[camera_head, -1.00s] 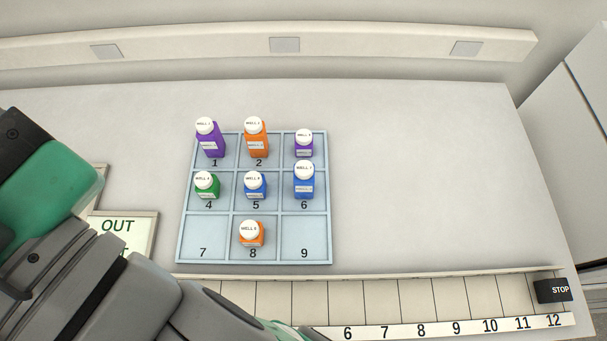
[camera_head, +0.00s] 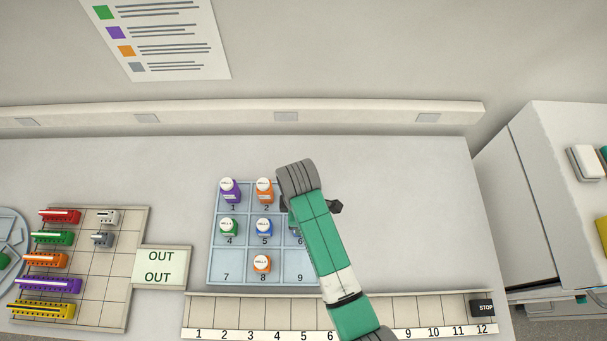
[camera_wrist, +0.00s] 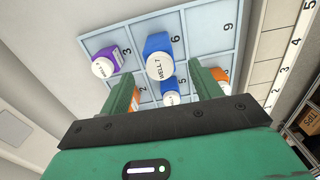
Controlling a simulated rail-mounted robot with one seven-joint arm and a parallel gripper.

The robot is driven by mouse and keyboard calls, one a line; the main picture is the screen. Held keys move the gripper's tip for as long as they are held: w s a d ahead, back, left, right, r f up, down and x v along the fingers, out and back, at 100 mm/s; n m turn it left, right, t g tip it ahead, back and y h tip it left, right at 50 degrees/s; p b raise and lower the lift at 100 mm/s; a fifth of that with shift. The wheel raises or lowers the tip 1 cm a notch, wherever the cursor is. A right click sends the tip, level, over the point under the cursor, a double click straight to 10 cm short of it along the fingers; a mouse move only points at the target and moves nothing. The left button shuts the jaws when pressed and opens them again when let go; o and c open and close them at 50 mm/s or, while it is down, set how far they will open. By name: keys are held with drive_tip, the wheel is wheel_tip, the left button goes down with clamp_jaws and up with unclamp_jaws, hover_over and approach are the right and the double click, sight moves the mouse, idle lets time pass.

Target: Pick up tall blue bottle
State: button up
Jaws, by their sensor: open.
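The tall blue bottle (camera_wrist: 160,50), with a white cap reading WELL 7, stands in cell 6 of the rack (camera_head: 240,277). My gripper (camera_wrist: 161,72) is open, with its fingertips apart on either side of the tall blue bottle's cap in the wrist view. The fingers hold nothing, and I cannot tell their height above the cap.
A small purple bottle (camera_wrist: 113,60) stands close by in cell 3. Tall purple (camera_head: 230,191), orange (camera_head: 264,191), green (camera_head: 228,229) and low orange (camera_head: 262,265) bottles share the rack. Cells 7 and 9 are empty.

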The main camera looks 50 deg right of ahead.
drive_tip(key=shift+f, duration=1.4)
wheel_tip(320, 180, down, 5)
drive_tip(key=shift+f, duration=0.1)
drive_tip(key=c, duration=1.1)
